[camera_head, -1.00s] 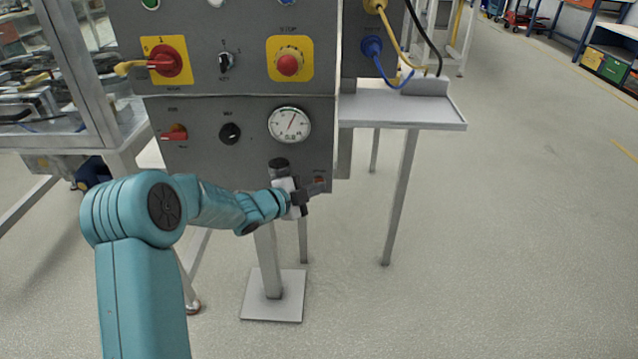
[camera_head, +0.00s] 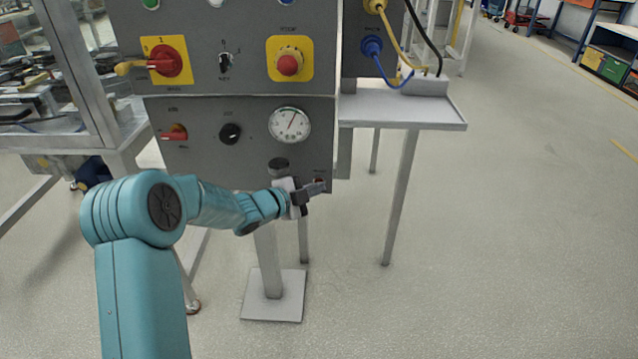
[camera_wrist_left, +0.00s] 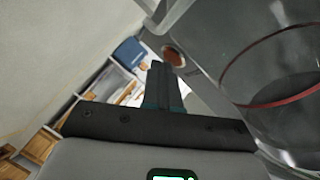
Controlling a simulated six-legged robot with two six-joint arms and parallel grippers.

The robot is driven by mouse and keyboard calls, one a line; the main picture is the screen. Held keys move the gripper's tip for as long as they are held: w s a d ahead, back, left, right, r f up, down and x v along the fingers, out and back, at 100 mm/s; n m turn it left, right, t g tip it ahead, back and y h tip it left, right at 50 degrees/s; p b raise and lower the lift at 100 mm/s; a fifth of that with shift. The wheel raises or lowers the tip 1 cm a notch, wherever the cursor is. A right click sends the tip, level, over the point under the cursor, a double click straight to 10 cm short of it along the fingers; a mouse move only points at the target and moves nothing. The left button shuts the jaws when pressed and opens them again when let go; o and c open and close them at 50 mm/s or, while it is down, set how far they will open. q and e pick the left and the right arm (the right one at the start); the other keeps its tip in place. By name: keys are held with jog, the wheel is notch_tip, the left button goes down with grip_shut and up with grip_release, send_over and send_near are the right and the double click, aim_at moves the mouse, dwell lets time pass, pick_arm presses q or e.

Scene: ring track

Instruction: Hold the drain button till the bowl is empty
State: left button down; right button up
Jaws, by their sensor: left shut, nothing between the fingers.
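The grey control panel (camera_head: 190,110) stands ahead of me. A small reddish round button (camera_wrist_left: 174,56) shows beyond my fingertips in the left wrist view; it shows only partly at the panel's lower right corner (camera_head: 319,181) in the head view. A clear bowl (camera_wrist_left: 262,75) with a red ring line fills the right of the wrist view; I cannot tell its liquid level. My left gripper (camera_head: 318,188) is shut and empty, its fingertips (camera_wrist_left: 160,68) close to the button. I cannot tell whether they touch it. My right gripper is out of view.
A dial gauge (camera_head: 289,125), a black knob (camera_head: 230,133) and a red-handled switch (camera_head: 174,133) sit above my left arm. A red stop button (camera_head: 289,65) is higher up. A grey shelf (camera_head: 400,112) juts out at right.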

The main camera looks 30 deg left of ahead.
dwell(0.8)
pick_arm(q)
jog(key=shift+s+d+b, duration=0.4)
jog(key=shift+s+b, duration=0.15)
jog(key=shift+s, duration=0.15)
jog(key=shift+s, duration=0.1)
jog(key=s+d+b, duration=0.1)
jog(key=s+b, duration=0.1)
jog(key=s+d, duration=0.1)
jog(key=s, duration=0.1)
jog(key=shift+d+b, duration=0.35)
jog(key=shift+b, duration=0.05)
